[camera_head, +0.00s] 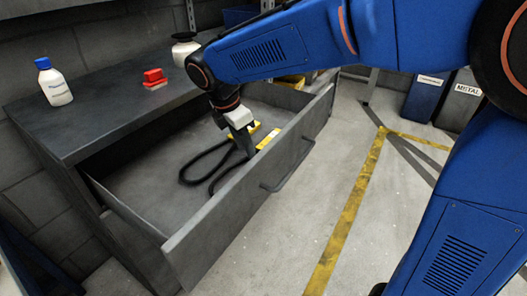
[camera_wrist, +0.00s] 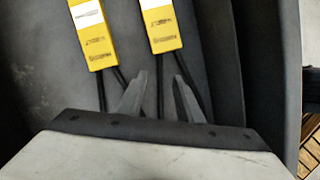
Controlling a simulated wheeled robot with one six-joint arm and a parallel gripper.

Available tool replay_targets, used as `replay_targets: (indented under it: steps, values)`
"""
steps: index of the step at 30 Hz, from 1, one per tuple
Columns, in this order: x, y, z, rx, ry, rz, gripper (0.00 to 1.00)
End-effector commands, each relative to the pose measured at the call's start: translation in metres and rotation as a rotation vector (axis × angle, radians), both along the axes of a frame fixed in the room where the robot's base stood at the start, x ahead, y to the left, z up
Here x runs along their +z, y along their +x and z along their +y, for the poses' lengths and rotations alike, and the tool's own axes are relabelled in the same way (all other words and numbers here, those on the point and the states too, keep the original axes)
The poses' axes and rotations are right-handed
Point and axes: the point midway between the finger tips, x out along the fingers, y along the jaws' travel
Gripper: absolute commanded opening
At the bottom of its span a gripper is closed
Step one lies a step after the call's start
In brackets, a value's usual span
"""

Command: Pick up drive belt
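Black drive belt loops (camera_head: 190,180) lie on the floor of the open drawer (camera_head: 135,185). Two yellow labelled sleeves show in the wrist view, a left one (camera_wrist: 94,35) and a right one (camera_wrist: 161,25), with black strands running from them toward my gripper. I cannot tell whether these are one belt or two. My gripper (camera_wrist: 160,76) points down into the drawer, also seen in the head view (camera_head: 247,155). Its fingers are apart, with a black strand (camera_wrist: 160,100) showing in the gap between them. Contact with the belt cannot be made out.
The drawer's front wall (camera_head: 250,190) with its handle stands close beside my gripper. A white bottle (camera_head: 54,84) with a blue cap and a red object (camera_head: 154,77) stand on the cabinet top (camera_head: 100,105). Bins stand at the back right. The floor in front is clear.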

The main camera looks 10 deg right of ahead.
Motion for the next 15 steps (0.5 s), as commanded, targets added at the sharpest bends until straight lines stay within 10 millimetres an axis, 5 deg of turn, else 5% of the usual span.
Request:
replay_targets:
  steps: [13, 15]
  values:
    - [-0.018, 0.003, -0.004, -0.001, 0.0, 0.0, 0.33]
    - [-0.018, 0.003, -0.004, -0.001, 0.0, 0.0, 0.16]
